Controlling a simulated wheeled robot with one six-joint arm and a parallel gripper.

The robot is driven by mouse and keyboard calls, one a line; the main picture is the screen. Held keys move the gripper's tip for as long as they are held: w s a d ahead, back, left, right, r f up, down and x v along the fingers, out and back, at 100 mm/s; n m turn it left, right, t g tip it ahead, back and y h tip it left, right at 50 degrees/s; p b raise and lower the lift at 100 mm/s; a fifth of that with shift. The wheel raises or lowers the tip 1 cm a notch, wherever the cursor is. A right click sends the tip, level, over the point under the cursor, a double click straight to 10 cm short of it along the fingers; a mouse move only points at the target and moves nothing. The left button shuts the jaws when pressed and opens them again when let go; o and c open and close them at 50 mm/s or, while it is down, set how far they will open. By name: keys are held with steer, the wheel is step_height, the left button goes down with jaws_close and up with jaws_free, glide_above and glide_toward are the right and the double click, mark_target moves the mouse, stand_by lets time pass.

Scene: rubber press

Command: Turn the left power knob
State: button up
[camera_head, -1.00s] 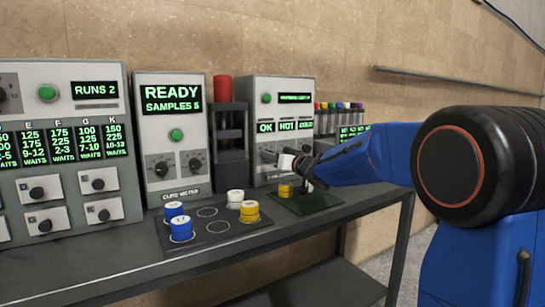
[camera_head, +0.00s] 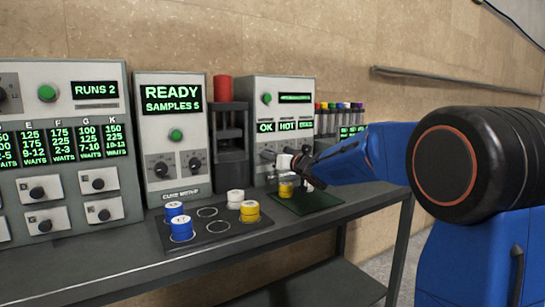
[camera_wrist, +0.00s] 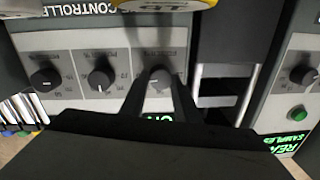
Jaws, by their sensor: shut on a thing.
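The controller (camera_head: 284,88) is a grey box on the bench, with a green button, lit displays and a row of knobs. In the wrist view it is upside down. Its left power knob (camera_wrist: 159,78) is grey and sits between my two dark fingers, at the right end of the row there. My gripper (camera_wrist: 160,88) is shut on this knob. In the head view my gripper (camera_head: 287,161) is at the controller's lower front, above a yellow and white sample (camera_head: 286,189). The fingers partly hide the knob. Two other dark knobs, including a middle one (camera_wrist: 102,76), are free.
The yellow and white sample, on a green mat (camera_head: 318,200), is close to my fingers. A dark press with a red top (camera_head: 222,88) stands left of the controller. A dark tray (camera_head: 170,240) holds several samples. A tube rack (camera_head: 340,121) stands right.

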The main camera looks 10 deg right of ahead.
steer(key=shift+s+a+f+n+t+h, duration=0.15)
steer(key=shift+n+h, duration=0.15)
steer(key=shift+n, duration=5.35)
steer(key=shift+w+f+n+t+h, duration=0.1)
steer(key=shift+n+h, duration=0.2)
steer(key=shift+n, duration=5.3)
steer(key=shift+s+a+f+n+t+h, duration=0.15)
steer(key=shift+n+h, duration=0.15)
steer(key=shift+n, duration=5.35)
steer(key=shift+w+d+n, duration=0.1)
steer(key=shift+n, duration=0.2)
steer(key=o, duration=1)
steer(key=shift+r, duration=0.1)
steer(key=shift+o, duration=0.2)
